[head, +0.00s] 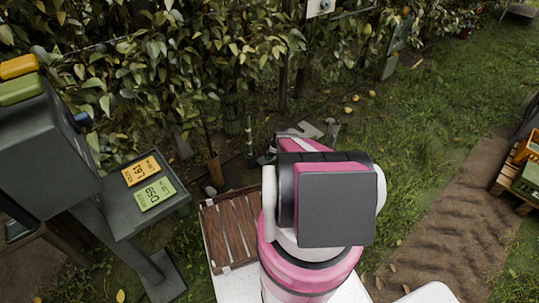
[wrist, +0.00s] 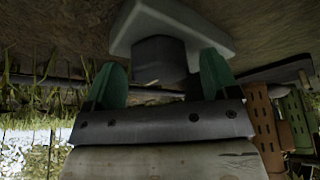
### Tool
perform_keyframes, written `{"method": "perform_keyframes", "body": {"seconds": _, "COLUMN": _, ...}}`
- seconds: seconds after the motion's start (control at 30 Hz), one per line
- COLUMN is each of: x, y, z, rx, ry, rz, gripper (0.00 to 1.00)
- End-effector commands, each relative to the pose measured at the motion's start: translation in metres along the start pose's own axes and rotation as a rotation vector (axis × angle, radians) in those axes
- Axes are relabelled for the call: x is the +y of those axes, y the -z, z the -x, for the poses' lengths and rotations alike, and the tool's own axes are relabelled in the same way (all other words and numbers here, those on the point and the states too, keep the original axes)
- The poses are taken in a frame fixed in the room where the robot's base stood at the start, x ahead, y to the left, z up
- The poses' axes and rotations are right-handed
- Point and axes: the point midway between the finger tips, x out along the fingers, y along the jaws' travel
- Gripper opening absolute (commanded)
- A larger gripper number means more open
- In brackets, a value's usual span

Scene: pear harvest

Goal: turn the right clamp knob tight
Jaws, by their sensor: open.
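In the wrist view, my gripper (wrist: 162,82) has its two green fingers apart. A grey knob-like part (wrist: 160,58) with a broad, pale grey bar (wrist: 178,25) shows just beyond and between the fingertips. It looks like the clamp knob, but I cannot tell whether either finger touches it. In the head view my pink and white arm covers the gripper and most of the work spot. Pale grey pieces (head: 308,129) show just past the arm, and I cannot tell whether they belong to the clamp.
A brown slatted crate (head: 232,228) stands left of my arm. A grey stand with an orange and green display panel (head: 148,184) is further left. Grass (head: 430,150) lies open on the right.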

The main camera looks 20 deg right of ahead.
Motion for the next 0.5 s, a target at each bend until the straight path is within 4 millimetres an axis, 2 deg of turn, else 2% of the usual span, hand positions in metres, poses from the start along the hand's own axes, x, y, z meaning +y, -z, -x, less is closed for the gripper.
{"method": "perform_keyframes", "body": {"seconds": 0.1, "x": -0.0002, "y": 0.0, "z": 0.0003, "rx": 0.0, "ry": 0.0, "rz": 0.0, "gripper": 0.8}}
{"method": "perform_keyframes", "body": {"seconds": 0.23, "x": -0.0002, "y": -0.0001, "z": 0.0004, "rx": 0.0, "ry": 0.0, "rz": 0.0, "gripper": 0.38}}
{"method": "perform_keyframes", "body": {"seconds": 0.27, "x": -0.0002, "y": -0.0001, "z": 0.0004, "rx": 0.0, "ry": 0.0, "rz": 0.0, "gripper": 0.32}}
{"method": "perform_keyframes", "body": {"seconds": 0.5, "x": -0.0004, "y": -0.0002, "z": 0.0006, "rx": 0.0, "ry": -0.003, "rz": -0.009, "gripper": 0.32}}
